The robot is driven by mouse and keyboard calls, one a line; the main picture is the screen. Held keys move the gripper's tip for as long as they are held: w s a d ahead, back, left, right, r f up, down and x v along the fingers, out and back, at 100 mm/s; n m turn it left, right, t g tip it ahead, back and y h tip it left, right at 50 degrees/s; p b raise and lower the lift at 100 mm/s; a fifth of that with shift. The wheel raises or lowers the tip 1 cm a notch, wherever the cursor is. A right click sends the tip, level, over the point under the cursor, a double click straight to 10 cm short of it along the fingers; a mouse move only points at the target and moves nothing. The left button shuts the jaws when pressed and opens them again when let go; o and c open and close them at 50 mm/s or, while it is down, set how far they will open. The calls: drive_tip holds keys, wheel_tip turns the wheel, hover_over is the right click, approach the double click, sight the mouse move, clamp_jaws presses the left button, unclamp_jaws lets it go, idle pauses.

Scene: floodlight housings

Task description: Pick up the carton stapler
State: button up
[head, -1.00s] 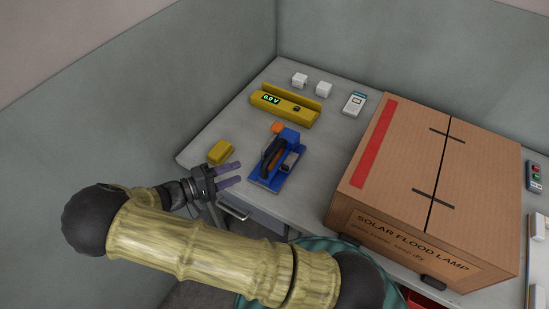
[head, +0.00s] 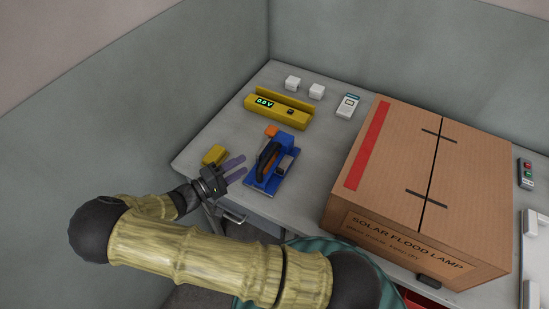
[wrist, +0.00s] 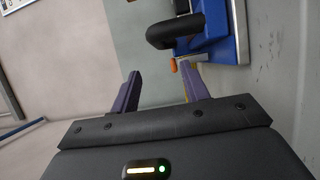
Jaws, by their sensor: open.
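The carton stapler is most likely the blue tool (head: 285,147) with a black curved handle and an orange end, lying on the grey table left of the big carton. In the wrist view the blue tool (wrist: 236,35) and its black handle (wrist: 175,31) show at the top, beyond the fingertips. My gripper (head: 238,168) is open and empty, just left of the tool's near end, with its purple fingers pointing toward it. In the wrist view my gripper (wrist: 160,82) has its two fingers apart with nothing between them.
A yellow block (head: 214,155) lies close behind my gripper. The large solar flood lamp carton (head: 400,190) fills the right. A drawer handle (head: 233,217) shows below the table edge.

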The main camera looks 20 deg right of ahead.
drive_tip(key=x, duration=0.5)
drive_tip(key=shift+p, duration=0.35)
drive_tip(key=shift+d, duration=0.1)
drive_tip(key=p, duration=0.2)
hover_over(273, 157)
drive_tip(key=s+v, duration=0.1)
drive_tip(key=v, duration=0.2)
drive_tip(key=shift+w+d, duration=0.25)
drive_tip(key=shift+c, duration=0.3)
clamp_jaws()
drive_tip(key=shift+f, duration=0.1)
idle(0.4)
